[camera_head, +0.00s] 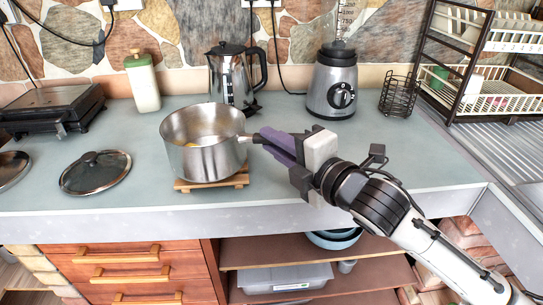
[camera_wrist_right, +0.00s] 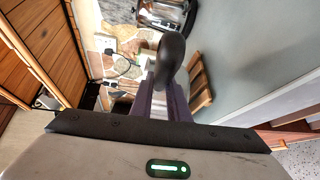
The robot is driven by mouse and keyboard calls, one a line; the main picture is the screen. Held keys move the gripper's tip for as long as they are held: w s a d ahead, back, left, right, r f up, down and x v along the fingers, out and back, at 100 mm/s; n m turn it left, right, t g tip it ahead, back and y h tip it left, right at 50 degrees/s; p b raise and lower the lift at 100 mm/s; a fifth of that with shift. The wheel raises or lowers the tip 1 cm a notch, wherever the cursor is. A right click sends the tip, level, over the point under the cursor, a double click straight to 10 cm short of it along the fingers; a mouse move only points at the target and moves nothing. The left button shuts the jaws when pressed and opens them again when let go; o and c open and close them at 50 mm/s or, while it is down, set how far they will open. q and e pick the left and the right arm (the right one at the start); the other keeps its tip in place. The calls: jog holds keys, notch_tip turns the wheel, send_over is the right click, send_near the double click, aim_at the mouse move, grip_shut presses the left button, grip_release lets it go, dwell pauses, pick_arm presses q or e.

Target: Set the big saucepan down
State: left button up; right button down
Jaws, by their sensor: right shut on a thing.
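The big saucepan (camera_head: 204,160) is a shiny steel pot, upright, with a dark handle pointing right. It is over the wooden trivet (camera_head: 212,184) on the worktop; I cannot tell whether its base touches the slats. Something yellow shows inside it. My right gripper (camera_head: 268,143), with purple fingers, is shut on the handle. In the right wrist view the dark handle (camera_wrist_right: 170,58) rises between the fingers (camera_wrist_right: 164,104), and the trivet (camera_wrist_right: 201,96) shows to the right. My left gripper is out of view.
A glass lid (camera_head: 96,173) lies left of the trivet, with another at the left edge. A kettle (camera_head: 231,80), a green-topped bottle (camera_head: 143,85), a blender (camera_head: 333,83) and a wire basket (camera_head: 398,97) stand behind. Worktop (camera_head: 400,150) is clear at right.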

jog(key=shift+f, duration=1.55)
jog(key=c, duration=1.7)
grip_release()
jog(key=shift+f, duration=0.25)
jog(key=b+v, duration=0.1)
jog(key=v, duration=1.1)
notch_tip(320, 180, down, 19)
jog(key=s+d+m+g+h, duration=0.2)
jog(key=d+m+h, duration=0.1)
jog(key=m, duration=0.9)
jog(key=s+d+f+m+g+h, duration=0.1)
jog(key=s+f+m, duration=0.2)
jog(key=s+f, duration=0.2)
jog(key=s+f+m+g+h, duration=0.1)
jog(key=s+f+m, duration=0.3)
jog(key=f, duration=0.5)
jog(key=s+d+f+m+g, duration=0.1)
jog(key=s+f+m, duration=0.3)
jog(key=s+f, duration=0.2)
jog(key=shift+s+d+f+g+h, duration=0.35)
jog(key=shift+s+f+g+h, duration=0.05)
jog(key=shift+s, duration=0.05)
